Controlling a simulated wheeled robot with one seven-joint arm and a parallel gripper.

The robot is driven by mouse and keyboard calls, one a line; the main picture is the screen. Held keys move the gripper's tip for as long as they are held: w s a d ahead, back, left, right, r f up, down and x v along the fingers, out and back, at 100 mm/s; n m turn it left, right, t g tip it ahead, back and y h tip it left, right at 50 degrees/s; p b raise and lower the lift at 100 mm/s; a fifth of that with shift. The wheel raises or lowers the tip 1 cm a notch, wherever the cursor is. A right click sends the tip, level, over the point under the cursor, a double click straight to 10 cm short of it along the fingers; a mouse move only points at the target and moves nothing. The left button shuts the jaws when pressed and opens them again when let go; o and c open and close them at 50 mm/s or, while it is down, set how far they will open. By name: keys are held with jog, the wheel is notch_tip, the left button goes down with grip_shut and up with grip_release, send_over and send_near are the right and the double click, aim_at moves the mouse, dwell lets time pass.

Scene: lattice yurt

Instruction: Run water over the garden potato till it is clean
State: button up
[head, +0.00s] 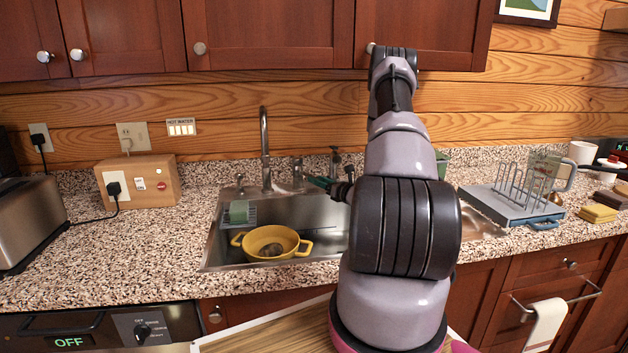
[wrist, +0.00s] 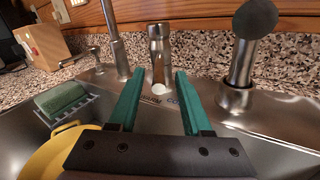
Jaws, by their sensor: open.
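The garden potato (head: 271,250) is a brown lump lying in a yellow two-handled colander (head: 247,241) in the left part of the steel sink (head: 215,248). The colander's edge also shows at the lower left of the wrist view (wrist: 42,158). The tall faucet (head: 265,150) stands behind the sink; no water stream is visible. My gripper (wrist: 158,80) has two green fingers spread apart and empty. Between and beyond its fingertips stands a short metal fixture (wrist: 159,50) on the sink's back ledge. In the head view my gripper (head: 320,183) is partly hidden by my arm.
A green sponge (head: 239,211) sits in a wire rack at the sink's left. A sprayer-like fixture with a dark round top (wrist: 254,20) stands right of my fingers. A dish rack (head: 515,200) stands on the right counter. A wooden outlet box (head: 138,182) and toaster (head: 28,222) are left.

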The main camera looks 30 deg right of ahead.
jog(key=shift+x, duration=1.35)
grip_shut()
dwell(0.4)
